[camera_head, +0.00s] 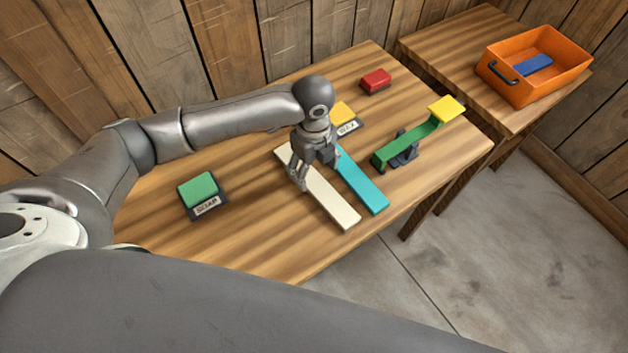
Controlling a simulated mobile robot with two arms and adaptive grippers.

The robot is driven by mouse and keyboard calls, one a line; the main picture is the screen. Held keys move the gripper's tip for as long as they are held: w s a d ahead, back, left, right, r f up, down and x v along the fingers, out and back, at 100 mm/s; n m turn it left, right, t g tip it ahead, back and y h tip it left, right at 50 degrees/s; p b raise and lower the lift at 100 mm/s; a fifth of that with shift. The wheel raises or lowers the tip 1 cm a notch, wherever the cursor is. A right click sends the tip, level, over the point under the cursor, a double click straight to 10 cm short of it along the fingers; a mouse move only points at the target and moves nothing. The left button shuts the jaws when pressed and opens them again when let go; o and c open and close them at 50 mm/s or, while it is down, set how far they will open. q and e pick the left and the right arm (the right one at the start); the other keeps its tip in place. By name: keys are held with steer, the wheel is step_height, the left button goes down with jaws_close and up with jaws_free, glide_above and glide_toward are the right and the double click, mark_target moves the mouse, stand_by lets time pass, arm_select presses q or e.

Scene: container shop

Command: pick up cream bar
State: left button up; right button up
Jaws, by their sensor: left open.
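The cream bar (330,198) is a long flat strip lying on the wooden table (260,245), beside a teal bar (362,187). My left gripper (300,184) is open, pointing down over the upper half of the cream bar. Its fingers hide part of the bar, and I cannot tell whether they touch it. My right gripper is not in view.
A green block (197,188) sits on a labelled pad at left. A yellow block (342,112) on a labelled pad and a red block (376,80) lie behind. A green balance beam (408,145) holds a yellow block. An orange crate (520,90) stands on a second table.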

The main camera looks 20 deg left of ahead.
mark_target(314, 182)
arm_select(q)
step_height(314, 182, down, 4)
steer(key=shift+d+f+p, duration=0.15)
steer(key=shift+f+p, duration=0.05)
steer(key=shift+p, duration=0.4)
steer(key=shift+f, duration=0.5)
steer(key=shift+c, duration=2.2)
steer(key=c, duration=0.5)
steer(key=shift+c, duration=1.5)
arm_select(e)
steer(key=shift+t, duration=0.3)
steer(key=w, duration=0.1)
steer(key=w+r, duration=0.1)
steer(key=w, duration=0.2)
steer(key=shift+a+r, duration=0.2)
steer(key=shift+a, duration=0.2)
